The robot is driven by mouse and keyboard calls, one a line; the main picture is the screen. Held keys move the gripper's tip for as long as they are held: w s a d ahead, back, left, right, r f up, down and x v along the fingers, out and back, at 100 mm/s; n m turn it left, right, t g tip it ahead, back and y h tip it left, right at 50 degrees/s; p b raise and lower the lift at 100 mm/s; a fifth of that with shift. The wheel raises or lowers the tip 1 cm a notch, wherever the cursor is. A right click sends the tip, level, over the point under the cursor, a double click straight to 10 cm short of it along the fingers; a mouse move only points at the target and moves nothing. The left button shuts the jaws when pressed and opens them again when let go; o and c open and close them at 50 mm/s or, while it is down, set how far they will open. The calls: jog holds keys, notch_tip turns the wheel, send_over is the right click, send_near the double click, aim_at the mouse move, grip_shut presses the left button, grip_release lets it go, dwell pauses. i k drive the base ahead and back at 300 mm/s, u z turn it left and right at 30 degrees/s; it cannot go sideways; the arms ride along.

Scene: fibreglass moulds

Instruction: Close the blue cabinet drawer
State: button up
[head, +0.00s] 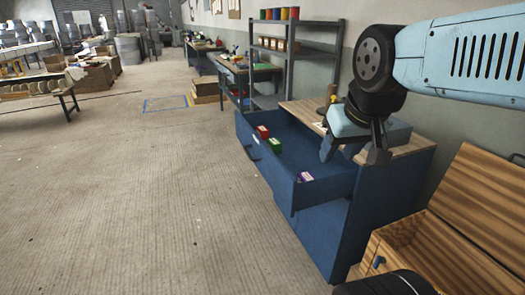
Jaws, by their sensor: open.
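The blue cabinet (378,220) stands right of centre against the wall, with a wooden top. Its upper drawer (272,178) is pulled out to the left. In the drawer lie a red box (263,131), a green box (275,145) and a purple and white box (305,177). My gripper (352,156) hangs from my light blue arm over the cabinet, near the drawer's inner side and the top's edge. It is open with nothing seen between its fingers. I cannot tell whether it touches the drawer or the cabinet.
A wooden chest (455,225) with its lid raised stands at the lower right, close to the cabinet. A grey shelf (292,62) with coloured containers stands behind the cabinet, and workbenches (245,70) beyond. The floor (130,200) left of the drawer is clear.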

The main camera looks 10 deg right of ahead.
aim_at(336, 179)
jog(key=z, duration=0.1)
jog(key=k, duration=0.15)
jog(key=u, duration=0.25)
jog(key=i, duration=0.85)
jog(key=z, duration=0.1)
jog(key=k, duration=0.6)
jog(key=u, duration=0.4)
jog(key=i, duration=1.75)
jog(key=z, duration=0.45)
